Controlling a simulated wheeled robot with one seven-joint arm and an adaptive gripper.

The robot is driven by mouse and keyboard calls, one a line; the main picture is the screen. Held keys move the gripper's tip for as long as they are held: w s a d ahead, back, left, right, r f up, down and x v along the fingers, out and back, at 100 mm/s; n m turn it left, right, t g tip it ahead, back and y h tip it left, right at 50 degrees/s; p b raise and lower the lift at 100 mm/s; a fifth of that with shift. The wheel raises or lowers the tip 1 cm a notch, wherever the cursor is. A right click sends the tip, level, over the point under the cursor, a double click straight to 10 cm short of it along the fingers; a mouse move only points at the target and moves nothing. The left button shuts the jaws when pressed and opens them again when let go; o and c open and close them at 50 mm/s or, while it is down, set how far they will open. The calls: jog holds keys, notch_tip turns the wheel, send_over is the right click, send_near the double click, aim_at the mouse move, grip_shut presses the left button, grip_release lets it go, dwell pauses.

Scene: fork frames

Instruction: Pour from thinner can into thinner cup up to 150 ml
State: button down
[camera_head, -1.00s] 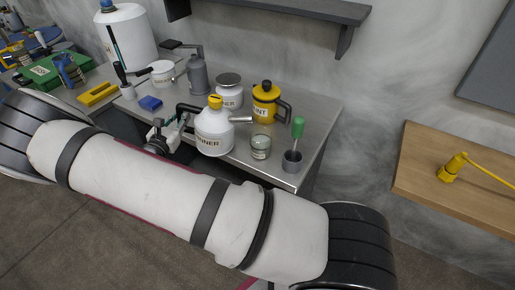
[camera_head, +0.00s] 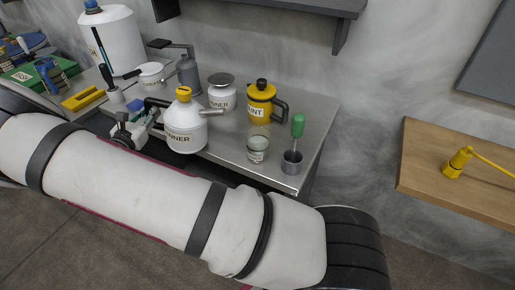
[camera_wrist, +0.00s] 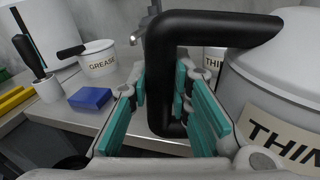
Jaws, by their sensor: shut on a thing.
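The thinner can (camera_head: 186,138) is white with a yellow cap, a black handle and a grey spout pointing right. It looks about upright, at the front edge of the metal bench; I cannot tell if its base touches the bench. My gripper (camera_head: 150,118) is shut on its black handle. In the wrist view the teal pads of my gripper (camera_wrist: 188,100) flank the handle (camera_wrist: 163,75), with the can body (camera_wrist: 285,85) at the right. The clear thinner cup (camera_head: 258,150) stands right of the can, apart from the spout. Its liquid level is too small to read.
A metal cup with a green-handled tool (camera_head: 291,162) stands right of the thinner cup. A grease pot (camera_head: 151,74) and blue block (camera_wrist: 90,98) are left.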

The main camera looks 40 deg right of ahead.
jog(key=shift+r, duration=0.1)
jog(key=shift+r+p, duration=1.2)
jog(key=shift+r, duration=1.8)
